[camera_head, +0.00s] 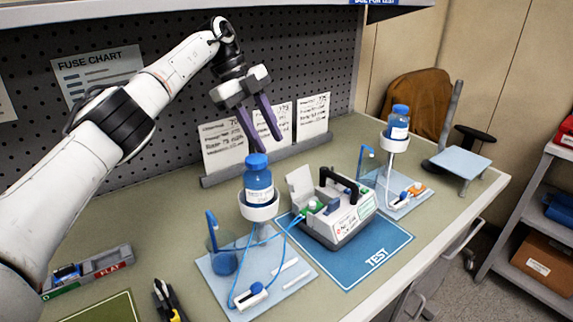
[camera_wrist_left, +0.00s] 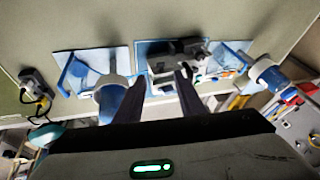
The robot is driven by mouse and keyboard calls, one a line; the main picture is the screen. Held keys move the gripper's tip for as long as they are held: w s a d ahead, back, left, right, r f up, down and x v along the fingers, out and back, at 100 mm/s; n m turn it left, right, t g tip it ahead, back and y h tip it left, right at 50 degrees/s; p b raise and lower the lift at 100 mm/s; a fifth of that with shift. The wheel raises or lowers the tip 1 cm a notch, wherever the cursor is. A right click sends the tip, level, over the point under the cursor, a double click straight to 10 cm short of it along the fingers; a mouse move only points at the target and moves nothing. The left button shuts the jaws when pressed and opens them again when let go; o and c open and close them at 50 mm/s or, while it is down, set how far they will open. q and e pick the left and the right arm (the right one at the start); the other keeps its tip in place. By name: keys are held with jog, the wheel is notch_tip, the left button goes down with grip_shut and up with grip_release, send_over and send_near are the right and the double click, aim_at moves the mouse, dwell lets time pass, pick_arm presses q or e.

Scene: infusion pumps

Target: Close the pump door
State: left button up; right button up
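The infusion pump (camera_head: 338,214) is a grey and white box with a black handle, sitting on the blue TEST mat (camera_head: 378,252). Its light door (camera_head: 300,186) stands up, open, at the pump's left side, and green and blue parts show beside it. My left gripper (camera_head: 263,143) is open and empty, high above the bench, behind and left of the pump. In the left wrist view its two dark fingers (camera_wrist_left: 157,92) are apart, with the pump (camera_wrist_left: 178,66) beyond them, seen from above. My right gripper is not in view.
A blue bottle (camera_head: 258,180) stands in a white holder just left of the pump, with blue tubing running to the pump. A second bottle (camera_head: 398,122) stands behind right. A rack with paper sheets (camera_head: 265,150) lines the back. Pliers (camera_head: 168,301) lie at front left.

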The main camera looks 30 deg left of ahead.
aim_at(297, 182)
pick_arm(q)
jog(key=x, duration=0.9)
jog(key=shift+d+f, duration=0.2)
grip_shut()
